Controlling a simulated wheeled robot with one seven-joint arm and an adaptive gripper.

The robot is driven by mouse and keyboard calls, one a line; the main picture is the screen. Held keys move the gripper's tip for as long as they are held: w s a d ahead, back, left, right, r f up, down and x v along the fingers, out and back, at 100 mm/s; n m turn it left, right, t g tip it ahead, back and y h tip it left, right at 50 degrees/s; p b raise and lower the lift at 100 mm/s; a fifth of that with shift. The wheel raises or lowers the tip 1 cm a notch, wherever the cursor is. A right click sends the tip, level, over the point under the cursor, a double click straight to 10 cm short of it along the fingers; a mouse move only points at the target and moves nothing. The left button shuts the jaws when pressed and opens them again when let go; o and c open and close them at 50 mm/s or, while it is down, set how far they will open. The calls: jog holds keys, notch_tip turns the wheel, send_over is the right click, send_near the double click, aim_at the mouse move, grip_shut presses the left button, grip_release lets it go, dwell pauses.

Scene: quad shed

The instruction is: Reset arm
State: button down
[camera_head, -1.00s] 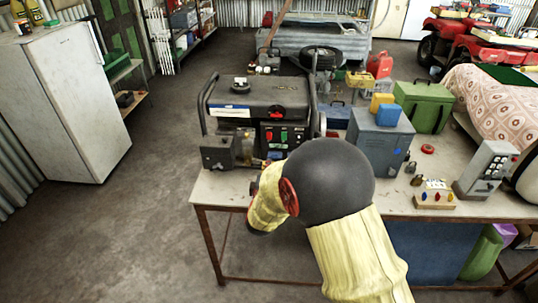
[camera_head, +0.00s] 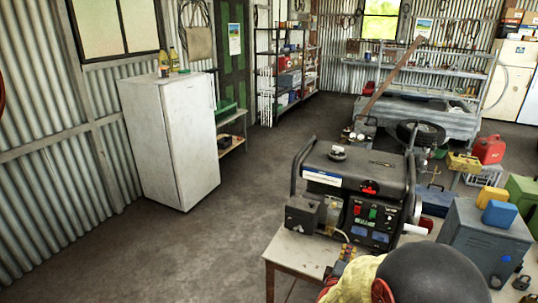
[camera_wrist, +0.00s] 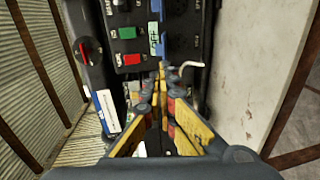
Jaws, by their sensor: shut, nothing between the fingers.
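My arm shows at the bottom right of the head view, with a yellow sleeve and a dark round joint. My gripper (camera_wrist: 162,72) has yellow fingers that are closed together and empty in the wrist view. Its tips are in front of the generator's dark panel, close to a blue label and a white hook-like part. I cannot tell whether they touch it.
A grey metal box (camera_head: 484,240) with blue and yellow containers on it stands right of the generator. A small padlock-like item (camera_head: 521,282) lies on the bench. A white fridge (camera_head: 170,140) stands at the left wall. The floor between fridge and bench is clear.

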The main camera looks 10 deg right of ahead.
jog(key=s+a+f+m+g+y, duration=0.2)
jog(key=a+f+m+g+y, duration=0.25)
jog(key=f, duration=0.55)
jog(key=s+a+m+g+y, duration=0.3)
jog(key=s+a+y, duration=0.2)
jog(key=s+a, duration=0.4)
jog(key=s+a+r+m+g, duration=0.3)
jog(key=s+r+m, duration=0.1)
jog(key=s+r, duration=1.1)
jog(key=s+r+t, duration=0.2)
jog(key=s+r, duration=0.2)
jog(key=r, duration=0.5)
jog(key=shift+s+d+n, duration=0.2)
jog(key=shift+d+n, duration=0.05)
jog(key=shift+n, duration=0.1)
jog(key=shift+t, duration=0.25)
